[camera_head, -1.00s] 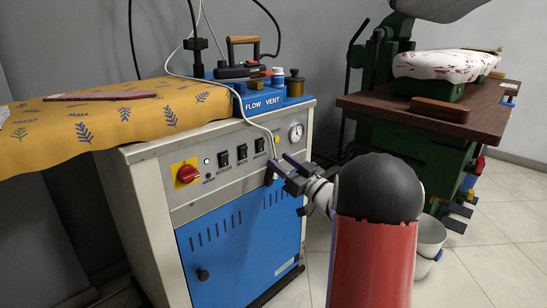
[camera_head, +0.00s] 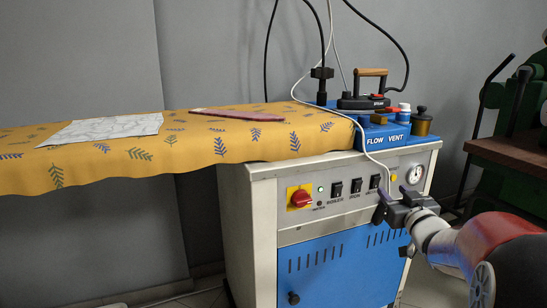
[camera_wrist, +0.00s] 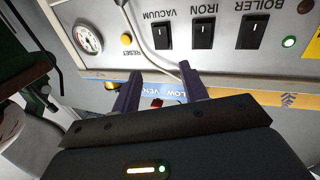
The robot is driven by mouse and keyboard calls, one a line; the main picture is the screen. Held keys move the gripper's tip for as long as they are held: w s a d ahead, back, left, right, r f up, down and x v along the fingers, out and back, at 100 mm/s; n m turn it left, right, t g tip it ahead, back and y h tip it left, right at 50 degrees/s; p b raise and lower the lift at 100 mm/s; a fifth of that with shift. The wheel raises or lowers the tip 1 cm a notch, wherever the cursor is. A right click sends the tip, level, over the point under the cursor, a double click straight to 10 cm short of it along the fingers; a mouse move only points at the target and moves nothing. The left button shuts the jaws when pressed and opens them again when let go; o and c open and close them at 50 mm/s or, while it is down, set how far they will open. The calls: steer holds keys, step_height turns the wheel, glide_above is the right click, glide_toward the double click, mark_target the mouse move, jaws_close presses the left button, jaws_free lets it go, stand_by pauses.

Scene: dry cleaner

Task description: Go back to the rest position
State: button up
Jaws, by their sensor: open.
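My gripper (camera_head: 385,205) is in front of the right part of the ironing station's control panel (camera_head: 325,188), below the gauge (camera_head: 415,174). In the wrist view my gripper (camera_wrist: 160,88) has its two fingers apart with nothing held between them. The panel's switches, yellow reset button (camera_wrist: 126,40) and gauge (camera_wrist: 88,38) show upside down there. I cannot tell whether the fingers touch the panel. A white cord (camera_head: 383,166) hangs down close to the gripper.
The ironing board (camera_head: 240,150) has a yellow leaf-patterned cover with a grey patterned cloth (camera_head: 105,130) and a dark red strip (camera_head: 238,115) on it. An iron (camera_head: 365,100) stands at its right end. A brown-topped green press (camera_head: 515,155) is at the right.

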steer(key=s+a+f+g+p, duration=0.1)
steer(key=s+a+g, duration=0.3)
steer(key=s, duration=0.6)
steer(key=s+a+f+m+g+p, duration=0.1)
steer(key=s+a+f+g, duration=0.2)
steer(key=s+a, duration=0.4)
steer(key=s+a+f+g, duration=0.2)
steer(key=s+a+g, duration=0.3)
steer(key=s, duration=1)
steer(key=shift+s+a+f+g+h+p, duration=0.2)
steer(key=shift+s+f+g+h+p, duration=0.1)
steer(key=shift+f+g+p, duration=0.1)
